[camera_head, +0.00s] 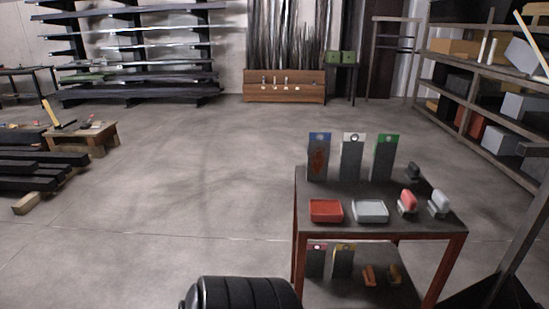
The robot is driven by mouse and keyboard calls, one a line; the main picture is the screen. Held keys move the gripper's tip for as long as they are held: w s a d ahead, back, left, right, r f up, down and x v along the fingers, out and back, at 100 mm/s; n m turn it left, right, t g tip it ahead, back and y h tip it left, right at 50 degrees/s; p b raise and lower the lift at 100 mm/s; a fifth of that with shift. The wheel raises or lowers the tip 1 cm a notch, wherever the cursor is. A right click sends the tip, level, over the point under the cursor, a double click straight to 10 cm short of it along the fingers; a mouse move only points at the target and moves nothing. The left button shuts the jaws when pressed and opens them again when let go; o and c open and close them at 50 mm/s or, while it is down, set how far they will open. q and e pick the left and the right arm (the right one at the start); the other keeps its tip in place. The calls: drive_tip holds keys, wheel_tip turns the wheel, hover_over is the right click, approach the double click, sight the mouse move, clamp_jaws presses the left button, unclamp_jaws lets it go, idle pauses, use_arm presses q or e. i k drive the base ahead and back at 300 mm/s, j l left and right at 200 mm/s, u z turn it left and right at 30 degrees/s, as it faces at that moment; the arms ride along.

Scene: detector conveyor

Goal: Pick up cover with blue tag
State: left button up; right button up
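The cover with the blue tag (319,164) stands upright at the back left of the table's top. Its blue tag is at the top edge, and a reddish-brown patch marks its face. Next to it stand a cover with a white tag (351,163) and a cover with a green tag (383,161), upright and of similar size. The table (385,192) has a dark top and reddish legs. Neither of my grippers is in view.
A red tray (326,211), a grey tray (370,211) and small red and grey parts occupy the table's front and right. Its lower shelf holds more covers and parts. Loaded shelves (478,60) stand at right.

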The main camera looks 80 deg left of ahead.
sight(318, 149)
drive_tip(key=u, duration=2.15)
drive_tip(key=i+l+u, duration=0.1)
drive_tip(key=l, duration=0.25)
drive_tip(key=i+l, duration=0.35)
drive_tip(key=i+l+u, duration=0.15)
drive_tip(key=l, duration=0.2)
